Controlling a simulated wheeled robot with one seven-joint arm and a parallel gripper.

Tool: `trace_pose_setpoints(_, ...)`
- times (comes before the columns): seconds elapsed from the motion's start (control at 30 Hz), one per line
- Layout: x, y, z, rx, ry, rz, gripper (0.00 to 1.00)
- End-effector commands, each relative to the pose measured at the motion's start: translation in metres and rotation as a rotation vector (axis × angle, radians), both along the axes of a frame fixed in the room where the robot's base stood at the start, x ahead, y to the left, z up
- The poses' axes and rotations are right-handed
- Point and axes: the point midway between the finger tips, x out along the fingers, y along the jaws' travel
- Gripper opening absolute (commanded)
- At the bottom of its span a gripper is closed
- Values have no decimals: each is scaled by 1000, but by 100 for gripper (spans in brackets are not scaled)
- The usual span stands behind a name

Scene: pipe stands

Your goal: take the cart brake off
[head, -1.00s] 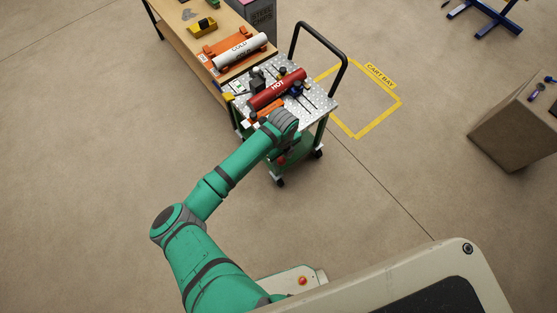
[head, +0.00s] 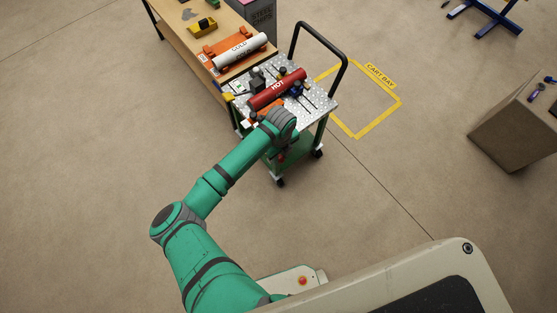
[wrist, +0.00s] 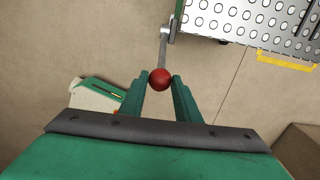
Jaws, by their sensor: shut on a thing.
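The cart (head: 327,104) has a perforated metal top, a black push handle and green legs, and stands beside the wooden bench. In the wrist view, the cart's perforated top (wrist: 240,22) is at the upper right. A grey brake lever (wrist: 163,47) runs from the cart's corner and ends in a red ball knob (wrist: 160,79). My gripper (wrist: 160,84) is shut on the red knob, one green finger on each side.
A red pipe marked HOT (head: 277,89) lies on the cart among small fittings. A white pipe marked COLD (head: 240,50) lies in an orange stand on the bench (head: 180,45). A yellow CART BAY outline (head: 390,110) is on open floor right of the cart.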

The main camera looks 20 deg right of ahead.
Motion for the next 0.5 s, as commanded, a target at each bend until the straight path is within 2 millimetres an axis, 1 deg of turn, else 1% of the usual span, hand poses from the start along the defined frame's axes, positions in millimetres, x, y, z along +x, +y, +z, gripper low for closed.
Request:
trace_pose_setpoints(0.03,4,2,1,1,-3,2,22)
trace_pose_setpoints(0.5,29,11,11,1,-4,2,22)
